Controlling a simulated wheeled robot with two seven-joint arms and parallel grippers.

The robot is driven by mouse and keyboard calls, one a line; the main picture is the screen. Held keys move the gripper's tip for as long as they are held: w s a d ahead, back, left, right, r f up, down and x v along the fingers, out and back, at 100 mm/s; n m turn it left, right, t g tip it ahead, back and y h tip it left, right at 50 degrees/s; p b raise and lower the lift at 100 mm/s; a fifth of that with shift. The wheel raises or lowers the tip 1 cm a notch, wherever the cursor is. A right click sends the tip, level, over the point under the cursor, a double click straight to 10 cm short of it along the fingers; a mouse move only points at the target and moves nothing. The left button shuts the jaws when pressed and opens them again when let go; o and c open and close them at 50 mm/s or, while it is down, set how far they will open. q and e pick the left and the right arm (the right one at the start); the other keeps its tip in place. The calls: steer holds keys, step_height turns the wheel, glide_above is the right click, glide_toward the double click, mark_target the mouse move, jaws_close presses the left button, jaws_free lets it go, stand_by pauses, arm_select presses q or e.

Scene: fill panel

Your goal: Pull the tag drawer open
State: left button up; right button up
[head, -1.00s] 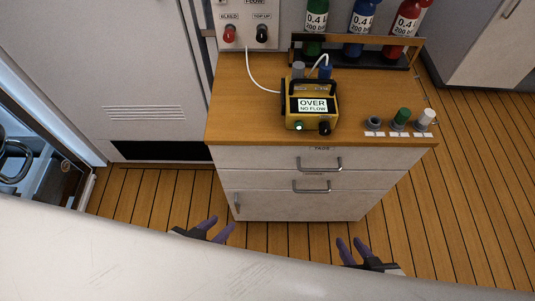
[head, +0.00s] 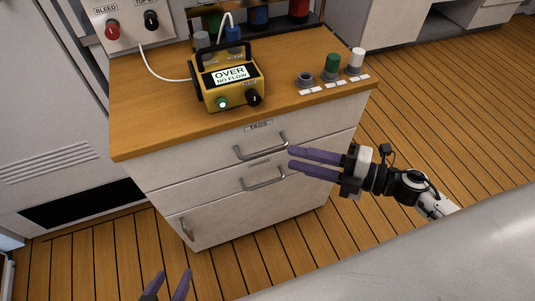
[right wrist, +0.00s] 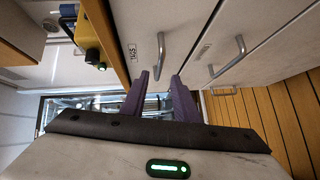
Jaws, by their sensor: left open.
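The tag drawer (head: 200,158) is the top drawer of the white cabinet, under a "TAGS" label, and looks shut. Its metal bar handle (head: 262,148) also shows in the right wrist view (right wrist: 160,52). My right gripper (head: 290,160) is open and empty, with purple fingers pointing left, just right of the handle. In the right wrist view the handle lies ahead of the gap between its fingertips (right wrist: 160,75); I cannot tell whether they touch. My left gripper (head: 172,273) is open at the bottom of the head view, low in front of the cabinet.
A second drawer with its own handle (head: 264,180) lies below, above a cupboard door (head: 250,215). On the wooden top stand a yellow meter (head: 230,90) reading "OVER NO FLOW" and several caps. The plank floor (head: 450,110) right of the cabinet is clear.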

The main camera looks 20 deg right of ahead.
mark_target(271, 151)
steer(key=x, duration=0.8)
steer(key=shift+w+a, duration=0.25)
steer(key=shift+w, duration=0.05)
jaws_close()
